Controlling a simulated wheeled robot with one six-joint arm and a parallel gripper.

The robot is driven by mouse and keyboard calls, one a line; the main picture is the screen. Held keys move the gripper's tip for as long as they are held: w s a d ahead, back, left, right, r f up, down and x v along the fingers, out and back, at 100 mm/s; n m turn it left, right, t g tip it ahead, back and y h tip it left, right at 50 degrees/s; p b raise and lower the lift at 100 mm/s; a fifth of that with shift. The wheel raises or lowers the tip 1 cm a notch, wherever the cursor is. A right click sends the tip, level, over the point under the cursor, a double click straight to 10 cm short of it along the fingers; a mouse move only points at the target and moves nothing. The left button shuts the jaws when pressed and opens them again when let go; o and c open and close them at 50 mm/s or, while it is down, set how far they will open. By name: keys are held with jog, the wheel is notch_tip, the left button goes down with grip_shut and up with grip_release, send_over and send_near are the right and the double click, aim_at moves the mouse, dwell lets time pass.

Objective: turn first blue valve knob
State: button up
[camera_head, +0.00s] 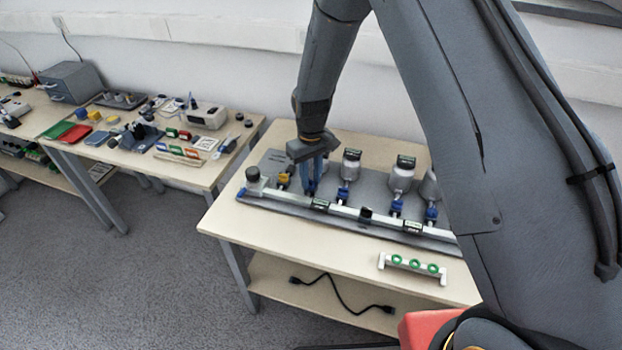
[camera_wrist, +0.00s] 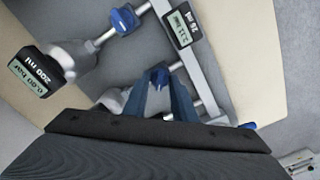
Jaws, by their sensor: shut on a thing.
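My gripper (camera_head: 314,187) points down over the grey panel (camera_head: 272,160) on the near table. Its blue-grey fingers are shut on a blue valve knob (camera_wrist: 158,77), the leftmost one along the pipe, which is mostly hidden by the fingers in the head view. In the wrist view my gripper (camera_wrist: 160,88) has a fingertip at each side of that knob. Other blue knobs stand to the right in the head view: a second (camera_head: 343,195), a third (camera_head: 397,208) and a fourth (camera_head: 431,213). The second also shows in the wrist view (camera_wrist: 122,20).
White vessels with black display caps (camera_head: 403,175) stand behind the knobs. A pale pipe (camera_head: 340,210) with small displays runs along the front. A white rack with green rings (camera_head: 412,266) sits near the table's front edge. A black cable (camera_head: 342,296) lies on the lower shelf.

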aim_at(312, 181)
jog(key=m+b, duration=0.1)
jog(key=m, duration=0.4)
jog(key=shift+m, duration=2.5)
jog(key=o, duration=1)
jog(key=shift+o, duration=0.2)
jog(key=shift+r+b, duration=1.1)
jog(key=shift+r, duration=2.8)
jog(key=shift+d, duration=0.1)
